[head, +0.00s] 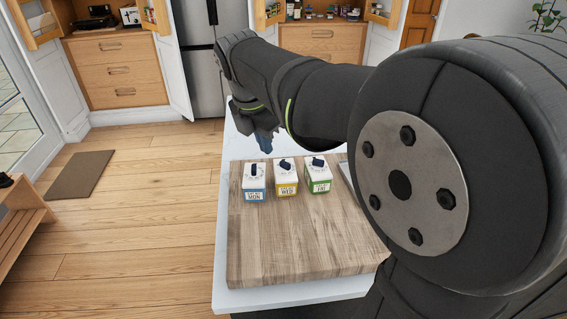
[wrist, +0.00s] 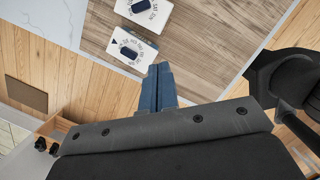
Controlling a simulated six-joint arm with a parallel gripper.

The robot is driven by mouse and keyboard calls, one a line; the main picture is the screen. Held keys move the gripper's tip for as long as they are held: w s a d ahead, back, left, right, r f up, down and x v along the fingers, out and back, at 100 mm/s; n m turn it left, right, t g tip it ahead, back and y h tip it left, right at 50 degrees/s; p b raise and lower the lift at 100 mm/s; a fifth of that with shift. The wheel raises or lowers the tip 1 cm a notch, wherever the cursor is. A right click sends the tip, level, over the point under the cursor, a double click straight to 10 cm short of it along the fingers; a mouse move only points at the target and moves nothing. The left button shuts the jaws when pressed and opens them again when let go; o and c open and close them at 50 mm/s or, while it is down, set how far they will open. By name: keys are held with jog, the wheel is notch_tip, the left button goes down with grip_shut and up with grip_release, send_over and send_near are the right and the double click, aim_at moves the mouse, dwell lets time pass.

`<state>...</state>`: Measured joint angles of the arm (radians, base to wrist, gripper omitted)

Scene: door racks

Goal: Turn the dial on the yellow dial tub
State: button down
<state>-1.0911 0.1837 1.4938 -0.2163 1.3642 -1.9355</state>
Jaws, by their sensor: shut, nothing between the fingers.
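The yellow dial tub (head: 286,180) is a white-topped box with a yellow front label and a dark dial on top. It stands in the middle of a row of three tubs on the wooden board. My gripper (head: 265,146) has blue fingers and is above and behind the row, between the blue and yellow tubs in the head view, apart from them. In the wrist view my gripper (wrist: 159,70) is shut and empty. Two white tub tops with dark dials show there beyond the fingertips; their label colours are hidden, so I cannot tell which tubs they are.
The blue-labelled tub (head: 254,181) stands left of the yellow one and the green-labelled tub (head: 319,176) right of it, with narrow gaps. The wooden board (head: 300,245) is clear in front of them. My arm covers the right side of the head view.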

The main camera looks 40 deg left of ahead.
aim_at(292, 171)
jog(key=shift+n, duration=0.4)
jog(key=x, duration=0.3)
jog(key=w+x, duration=0.1)
jog(key=x, duration=0.3)
jog(key=w+x, duration=0.1)
jog(key=x, duration=0.3)
jog(key=shift+d+r, duration=0.15)
jog(key=shift+r, duration=0.15)
jog(key=shift+w, duration=0.7)
jog(key=shift+w+d+n, duration=0.1)
jog(key=shift+w+n, duration=0.2)
jog(key=shift+n, duration=0.2)
jog(key=shift+w, duration=0.15)
jog(key=shift+w+d+n+y, duration=0.15)
jog(key=shift+n+y, duration=0.15)
jog(key=shift+n, duration=0.7)
jog(key=shift+w, duration=0.15)
jog(key=shift+w+d, duration=0.2)
jog(key=shift+w, duration=0.05)
